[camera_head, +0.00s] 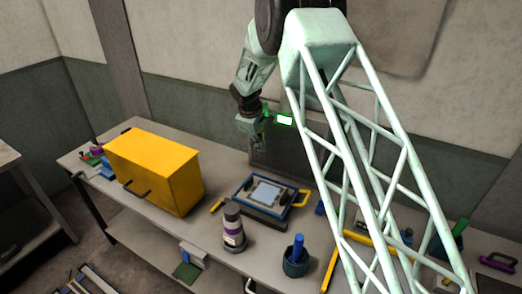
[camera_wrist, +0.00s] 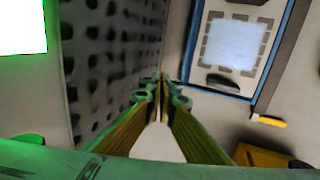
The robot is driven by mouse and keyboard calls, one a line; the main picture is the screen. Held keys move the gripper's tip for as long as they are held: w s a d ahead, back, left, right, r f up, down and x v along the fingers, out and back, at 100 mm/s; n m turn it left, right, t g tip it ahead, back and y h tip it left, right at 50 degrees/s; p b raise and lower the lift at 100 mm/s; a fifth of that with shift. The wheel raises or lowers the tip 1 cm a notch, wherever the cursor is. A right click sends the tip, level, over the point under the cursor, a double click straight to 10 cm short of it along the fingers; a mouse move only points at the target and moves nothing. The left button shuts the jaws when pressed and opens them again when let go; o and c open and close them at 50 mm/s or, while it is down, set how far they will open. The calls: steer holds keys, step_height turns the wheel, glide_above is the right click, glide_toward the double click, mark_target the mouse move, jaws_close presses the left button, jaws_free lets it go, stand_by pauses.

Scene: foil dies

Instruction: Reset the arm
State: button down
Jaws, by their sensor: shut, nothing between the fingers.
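My gripper (camera_head: 250,130) hangs at the end of my arm in the upper middle of the head view, above the back of the workbench. In the wrist view its two ribbed yellow-green fingers (camera_wrist: 162,82) meet at the tips, with nothing held. In the head view it is up and to the left of a blue-framed fixture (camera_head: 270,193) with a pale sheet in it. That fixture also shows at the upper right of the wrist view (camera_wrist: 240,45), apart from the fingers.
A large yellow box (camera_head: 155,165) stands on the bench at left. A grey bottle (camera_head: 233,230) and a dark blue cup (camera_head: 295,262) stand in front. A dark dotted panel (camera_wrist: 105,55) is near the fingers. A lit green-edged screen (camera_head: 285,120) shows beside my gripper.

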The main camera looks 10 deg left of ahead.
stand_by(0.3)
steer(key=s+d+r+m+b, duration=0.2)
steer(key=s+d+r, duration=0.2)
steer(key=d+r, duration=0.45)
steer(key=s+d+r+m+b, duration=0.15)
steer(key=s+d+r, duration=0.25)
steer(key=d+r, duration=0.4)
steer(key=s+d+r+m+b, duration=0.3)
steer(key=s+d+r+m, duration=0.1)
steer(key=s+d+r, duration=0.95)
steer(key=s+d+m+b, duration=0.1)
steer(key=s+d, duration=0.2)
steer(key=s, duration=0.5)
steer(key=s+d+r+m+b, duration=0.1)
steer(key=s+d+m, duration=0.15)
steer(key=s, duration=0.55)
steer(key=s+d+b, duration=0.1)
steer(key=s+d, duration=0.3)
steer(key=s, duration=0.4)
steer(key=s+d+f+m+b, duration=0.1)
steer(key=s+f+m, duration=0.1)
steer(key=s, duration=0.8)
steer(key=s+d+f+m+y+b, duration=0.1)
steer(key=s+f, duration=0.3)
steer(key=s, duration=0.7)
steer(key=shift+d+f+m+b, duration=0.3)
steer(key=shift+d+m+b, duration=0.25)
steer(key=shift+d, duration=0.25)
